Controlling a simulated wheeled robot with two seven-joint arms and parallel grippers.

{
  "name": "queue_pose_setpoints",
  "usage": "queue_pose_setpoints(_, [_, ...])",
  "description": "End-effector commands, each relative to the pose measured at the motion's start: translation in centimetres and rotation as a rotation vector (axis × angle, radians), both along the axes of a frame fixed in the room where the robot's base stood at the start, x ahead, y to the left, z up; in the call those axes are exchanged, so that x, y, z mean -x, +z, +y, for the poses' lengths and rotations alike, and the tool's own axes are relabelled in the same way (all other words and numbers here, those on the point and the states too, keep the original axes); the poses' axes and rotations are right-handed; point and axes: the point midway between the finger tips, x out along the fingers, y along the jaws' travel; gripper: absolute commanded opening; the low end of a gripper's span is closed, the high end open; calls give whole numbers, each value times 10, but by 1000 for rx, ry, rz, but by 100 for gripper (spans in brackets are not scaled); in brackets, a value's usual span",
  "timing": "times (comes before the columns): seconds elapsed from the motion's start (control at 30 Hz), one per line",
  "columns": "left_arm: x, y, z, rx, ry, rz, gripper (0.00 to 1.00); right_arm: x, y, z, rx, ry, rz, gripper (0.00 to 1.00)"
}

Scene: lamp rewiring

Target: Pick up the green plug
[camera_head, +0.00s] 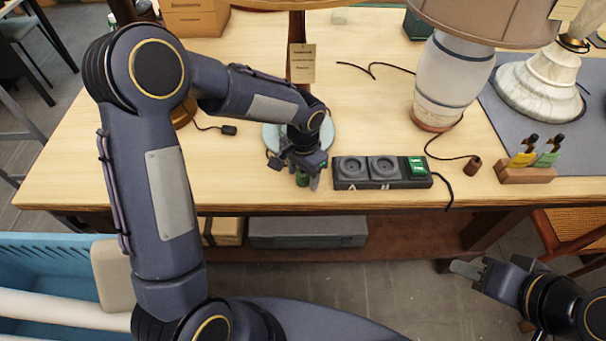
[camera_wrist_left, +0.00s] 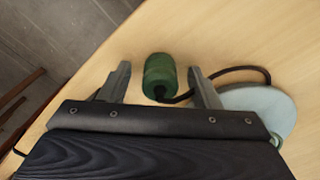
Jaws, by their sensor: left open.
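The green plug (camera_wrist_left: 160,72) is a short green cylinder with a dark cord, lying on the wooden table. In the left wrist view it sits between the two fingertips of my left gripper (camera_wrist_left: 160,80), with a gap on each side. In the head view my left gripper (camera_head: 308,180) points down near the table's front edge, and the plug (camera_head: 302,180) is partly hidden by it. The left gripper is open and holds nothing. My right gripper (camera_head: 470,268) is away from the table at the lower right; its jaw opening is unclear.
A black power strip (camera_head: 384,184) with two round sockets and a green switch lies just right of my left gripper. A pale round lamp base (camera_head: 271,137) is behind it. A white lamp (camera_head: 452,75) and a wooden holder (camera_head: 525,174) stand at the right.

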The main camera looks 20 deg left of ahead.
Motion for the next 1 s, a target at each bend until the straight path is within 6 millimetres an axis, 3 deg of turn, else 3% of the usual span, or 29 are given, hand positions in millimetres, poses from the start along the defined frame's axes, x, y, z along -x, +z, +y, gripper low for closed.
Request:
queue_pose_setpoints(0.23, [0,-1,0,0,1,0,54,0,0,0,0,0,0,36])
queue_pose_setpoints(0.6, [0,-1,0,0,1,-1,9,0,0,0,0,0,0,36])
queue_pose_setpoints(1.0, [-1,10,0,0,1,-4,9,0,0,0,0,0,0,36])
